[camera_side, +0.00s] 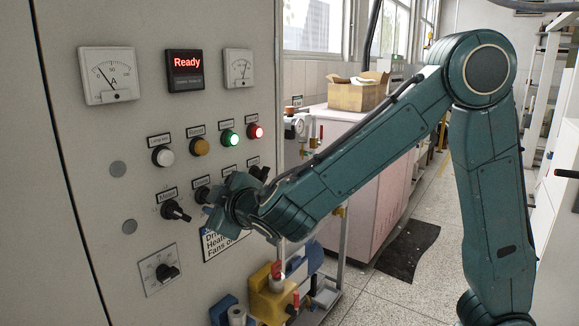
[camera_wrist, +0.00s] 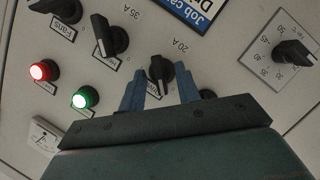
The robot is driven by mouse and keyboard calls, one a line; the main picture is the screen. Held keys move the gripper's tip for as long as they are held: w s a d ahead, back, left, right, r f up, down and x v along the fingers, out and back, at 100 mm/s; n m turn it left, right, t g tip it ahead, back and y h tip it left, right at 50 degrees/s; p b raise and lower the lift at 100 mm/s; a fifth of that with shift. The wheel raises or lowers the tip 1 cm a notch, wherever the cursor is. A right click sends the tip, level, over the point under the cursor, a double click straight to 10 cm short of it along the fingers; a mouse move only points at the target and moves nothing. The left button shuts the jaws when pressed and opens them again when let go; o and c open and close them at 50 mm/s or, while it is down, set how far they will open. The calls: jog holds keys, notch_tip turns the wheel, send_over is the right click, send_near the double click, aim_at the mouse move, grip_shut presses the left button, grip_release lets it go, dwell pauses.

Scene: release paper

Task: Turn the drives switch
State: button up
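The black rotary switch (camera_wrist: 158,70) sits between my two blue fingers in the wrist view. Its label is small and I cannot read it, so I cannot confirm it as the drives switch. In the side view this switch (camera_side: 202,195) is second from the left in its row, partly behind my gripper. My gripper (camera_wrist: 159,84) is open, one finger on each side of the knob, with a visible gap on both sides. In the side view my gripper (camera_side: 226,198) is close to the grey panel (camera_side: 90,150); contact cannot be told.
Neighbouring switches are close: one at the left (camera_side: 175,211), and in the wrist view one marked Fans (camera_wrist: 60,8) and another (camera_wrist: 109,36). A dial (camera_side: 165,272) and job card (camera_side: 222,243) are below. Above are lit green (camera_side: 230,138) and red (camera_side: 255,132) lamps and a Ready display (camera_side: 186,66).

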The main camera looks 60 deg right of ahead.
jog(key=v, duration=1.3)
jog(key=shift+s, duration=0.35)
jog(key=shift+d+r, duration=0.1)
jog(key=s+d+f+m+g+y, duration=0.1)
jog(key=s+d+f+m+g, duration=0.15)
jog(key=d, duration=0.25)
jog(key=s+d+f+m+g, duration=0.2)
jog(key=s+d+m+g, duration=0.1)
jog(key=d, duration=0.2)
jog(key=s+d+g+y, duration=0.1)
jog(key=s+g+y, duration=0.2)
jog(key=s, duration=1)
jog(key=shift+d+m, duration=0.25)
jog(key=shift+m, duration=0.2)
